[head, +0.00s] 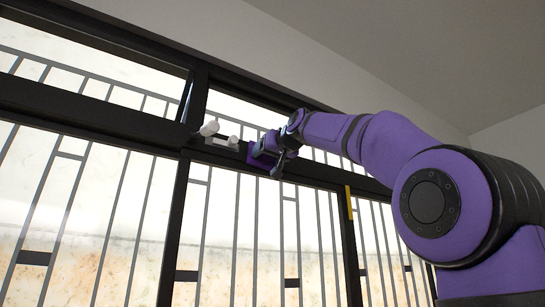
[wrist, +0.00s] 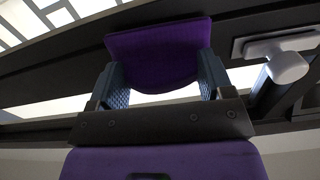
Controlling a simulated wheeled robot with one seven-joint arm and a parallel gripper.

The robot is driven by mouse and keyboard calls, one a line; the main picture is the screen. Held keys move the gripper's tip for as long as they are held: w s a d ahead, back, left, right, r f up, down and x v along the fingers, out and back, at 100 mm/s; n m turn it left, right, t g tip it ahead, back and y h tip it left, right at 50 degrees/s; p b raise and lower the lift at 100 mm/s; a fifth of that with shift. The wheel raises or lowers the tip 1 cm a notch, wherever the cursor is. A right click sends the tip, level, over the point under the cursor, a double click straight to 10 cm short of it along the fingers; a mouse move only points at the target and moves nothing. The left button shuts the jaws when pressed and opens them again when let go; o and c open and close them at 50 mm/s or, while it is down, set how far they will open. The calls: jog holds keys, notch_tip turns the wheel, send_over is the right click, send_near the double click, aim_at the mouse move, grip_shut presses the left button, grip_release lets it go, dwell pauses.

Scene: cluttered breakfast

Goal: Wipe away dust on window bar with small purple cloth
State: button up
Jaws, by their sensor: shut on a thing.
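The small purple cloth (wrist: 155,48) is between the two fingers of my gripper (wrist: 162,78) in the wrist view, and its flat face spreads out beyond the fingertips. In the head view the cloth (head: 260,160) shows as a small purple patch at my gripper (head: 270,153), close against the dark horizontal window bar (head: 90,112). The bar (wrist: 55,72) also runs behind the cloth in the wrist view. I cannot tell whether the cloth touches the bar. I cannot make out any dust on it.
A white window handle (head: 209,128) sticks out from the frame just left of my gripper; it also shows in the wrist view (wrist: 287,66). A yellow strip (head: 349,203) is on a window upright to the right. Barred glass panes lie above and below the bar.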

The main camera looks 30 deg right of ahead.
jog(key=shift+s, duration=0.1)
jog(key=shift+s, duration=2.95)
jog(key=shift+s, duration=1.45)
